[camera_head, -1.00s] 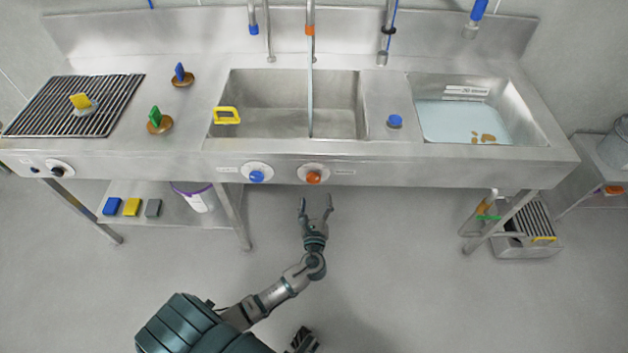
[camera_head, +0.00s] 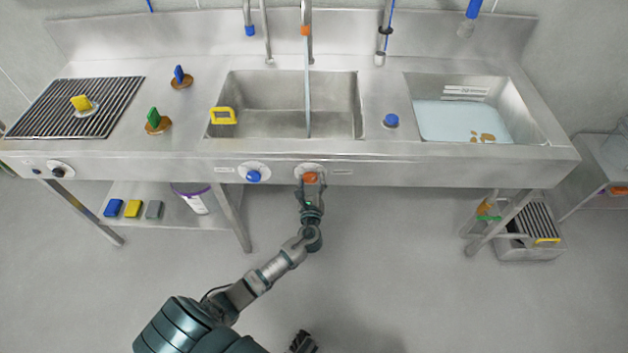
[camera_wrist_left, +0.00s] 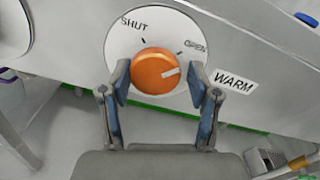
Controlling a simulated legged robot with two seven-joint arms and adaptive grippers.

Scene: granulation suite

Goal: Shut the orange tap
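The orange tap (camera_head: 311,178) is a round knob on the front panel of the steel sink unit. In the left wrist view the orange tap (camera_wrist_left: 154,72) sits on a white dial marked SHUT and OPEN, with a WARM label beside it. Its white pointer line is turned right, towards the OPEN side. My left gripper (camera_head: 311,186) is at the knob; in the wrist view the left gripper (camera_wrist_left: 160,82) has its fingers apart, one on each side of the knob, with small gaps showing.
A water stream (camera_head: 308,95) falls from the orange-ringed spout (camera_head: 305,31) into the middle sink (camera_head: 250,92). A blue tap (camera_head: 253,175) is on the same panel, left of the orange one. The floor in front of the panel is clear.

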